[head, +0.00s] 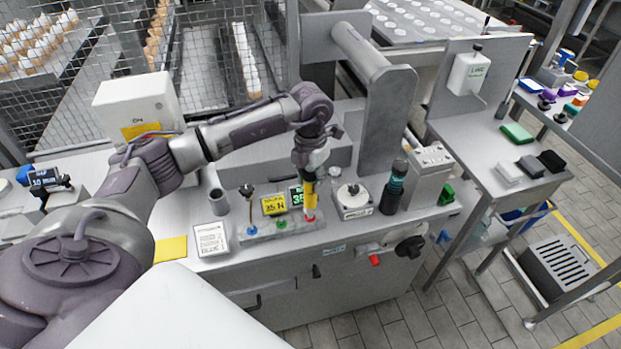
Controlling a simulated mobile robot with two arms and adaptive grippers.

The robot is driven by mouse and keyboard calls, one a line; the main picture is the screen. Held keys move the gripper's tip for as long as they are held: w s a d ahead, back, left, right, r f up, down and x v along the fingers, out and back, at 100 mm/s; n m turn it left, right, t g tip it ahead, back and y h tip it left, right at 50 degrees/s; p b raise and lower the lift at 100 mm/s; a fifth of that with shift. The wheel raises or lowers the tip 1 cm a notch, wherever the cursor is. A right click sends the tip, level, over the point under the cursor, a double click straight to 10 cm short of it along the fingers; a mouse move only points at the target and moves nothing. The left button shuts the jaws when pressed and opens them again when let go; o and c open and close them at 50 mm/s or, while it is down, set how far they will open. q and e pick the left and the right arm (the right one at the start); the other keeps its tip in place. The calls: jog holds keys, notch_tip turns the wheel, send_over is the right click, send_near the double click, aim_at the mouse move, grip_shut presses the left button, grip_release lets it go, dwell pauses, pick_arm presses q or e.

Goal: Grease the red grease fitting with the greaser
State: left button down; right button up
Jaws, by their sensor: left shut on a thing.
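My left gripper (312,170) points down above the front of the grey machine and is shut on the yellow greaser (310,194). The greaser hangs about upright, with its lower end right over the red grease fitting (310,217). I cannot tell whether they touch. The red fitting is at the right end of a low grey block (265,234). A green fitting (281,224) is in the middle of the block and a blue one (250,231) at its left. The gripper's fingers are small and partly hidden. My right gripper is not in view.
Behind the block stand a yellow display (274,205) and a green-lit display, partly covered by the greaser. A white round-topped device (353,200) and a dark bottle (394,187) stand close at right. A thick grey post (388,120) rises behind.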

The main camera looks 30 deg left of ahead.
pick_arm(q)
jog(key=shift+f, duration=0.25)
jog(key=shift+r, duration=0.35)
dwell(0.6)
jog(key=shift+f, duration=0.25)
dwell(0.3)
jog(key=shift+r, duration=0.35)
dwell(0.6)
jog(key=shift+r, duration=0.15)
